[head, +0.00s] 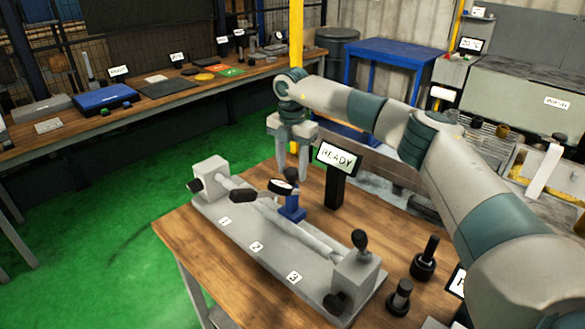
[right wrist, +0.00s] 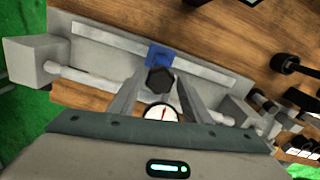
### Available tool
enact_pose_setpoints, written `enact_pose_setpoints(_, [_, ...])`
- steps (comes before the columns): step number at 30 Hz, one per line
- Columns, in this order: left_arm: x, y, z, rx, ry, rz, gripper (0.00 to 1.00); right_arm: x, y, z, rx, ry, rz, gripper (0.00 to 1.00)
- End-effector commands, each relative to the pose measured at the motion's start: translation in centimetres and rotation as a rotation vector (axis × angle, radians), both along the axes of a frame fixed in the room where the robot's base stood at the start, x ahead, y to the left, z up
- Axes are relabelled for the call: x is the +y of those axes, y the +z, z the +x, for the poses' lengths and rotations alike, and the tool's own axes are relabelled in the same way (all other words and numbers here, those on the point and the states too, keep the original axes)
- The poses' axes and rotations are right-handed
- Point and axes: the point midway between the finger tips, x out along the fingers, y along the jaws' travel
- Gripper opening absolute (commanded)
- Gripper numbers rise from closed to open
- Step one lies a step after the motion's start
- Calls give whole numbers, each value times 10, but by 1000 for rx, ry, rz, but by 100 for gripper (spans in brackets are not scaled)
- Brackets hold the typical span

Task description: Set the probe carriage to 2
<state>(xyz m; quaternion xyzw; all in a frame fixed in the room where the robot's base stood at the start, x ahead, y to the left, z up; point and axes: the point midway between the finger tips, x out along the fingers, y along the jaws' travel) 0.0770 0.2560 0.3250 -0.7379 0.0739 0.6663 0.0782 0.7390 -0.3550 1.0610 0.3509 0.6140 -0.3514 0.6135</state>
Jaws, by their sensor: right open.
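The probe carriage (head: 292,211) is a blue block on the grey bed (head: 222,207), with a black knob (right wrist: 159,80) and a round white dial (head: 281,186). In the head view it stands behind the shaft, roughly across from label 2 (head: 257,246); its exact alignment is hard to tell. Labels 1 (head: 225,222) and 3 (head: 294,277) lie either side. My right gripper (head: 293,173) points down over the carriage, open. In the right wrist view its fingers (right wrist: 160,90) flank the knob, with no clear contact. My left gripper is out of view.
A READY display (head: 338,157) stands on a black post close behind the carriage. The tailstock (head: 357,277) with a black lever is at the bed's right end, the headstock (head: 210,172) at its left. Black knobbed parts (head: 425,259) stand on the wooden table to the right.

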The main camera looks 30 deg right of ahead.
Motion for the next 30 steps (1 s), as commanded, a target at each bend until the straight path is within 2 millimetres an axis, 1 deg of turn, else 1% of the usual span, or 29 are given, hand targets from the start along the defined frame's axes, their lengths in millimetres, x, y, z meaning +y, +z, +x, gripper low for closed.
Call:
enact_pose_setpoints(3, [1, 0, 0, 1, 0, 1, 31, 0, 0, 0, 0, -1, 0, 52])
enact_pose_setpoints(11, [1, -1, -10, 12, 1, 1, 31, 0, 0, 0, 0, 0, 0, 52])
enact_pose_setpoints(17, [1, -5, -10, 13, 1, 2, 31, 0, 10, 1, -3, -1, 1, 52])
enact_pose_setpoints(20, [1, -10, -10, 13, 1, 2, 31, 0, 21, 1, -3, 0, 2, 52])
enact_pose_setpoints(23, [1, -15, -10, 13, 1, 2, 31, 0, 36, 1, -3, 0, 1, 52])
enact_pose_setpoints(27, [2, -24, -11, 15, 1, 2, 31, 0, 63, 1, -5, -1, 1, 52])
enact_pose_setpoints(30, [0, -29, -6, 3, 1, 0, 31, 0, 83, 1, -5, 0, 2, 52])
